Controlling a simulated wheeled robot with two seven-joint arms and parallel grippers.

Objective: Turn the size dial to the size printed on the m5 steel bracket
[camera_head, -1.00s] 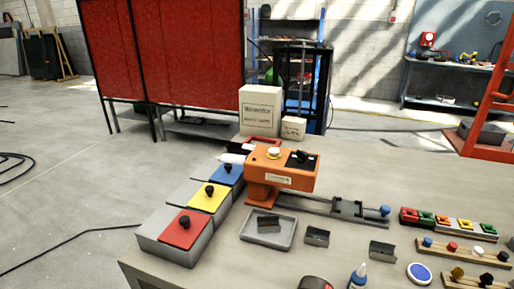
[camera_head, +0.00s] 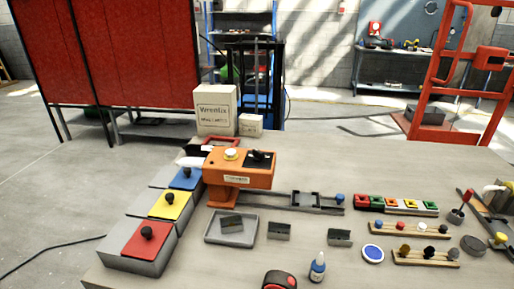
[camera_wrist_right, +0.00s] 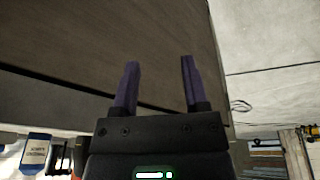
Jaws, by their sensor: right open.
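An orange machine (camera_head: 238,170) stands on the table in the head view, with a round white and yellow knob (camera_head: 231,154) and a black panel (camera_head: 260,157) on top. I cannot tell which part is the size dial. A small dark grey bracket (camera_head: 232,222) lies in a grey tray (camera_head: 211,239). Two more grey brackets stand on the table, one beside the tray (camera_head: 279,231) and one farther right (camera_head: 339,237). No printed size is readable on any of them. My right gripper (camera_wrist_right: 158,62) is open and empty in its wrist view, near a grey surface. My left gripper is out of view.
Red, yellow and blue lidded boxes (camera_head: 140,240) line the table's left side. A rail (camera_head: 330,205) runs right from the machine. Cartons (camera_head: 215,110) stand behind.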

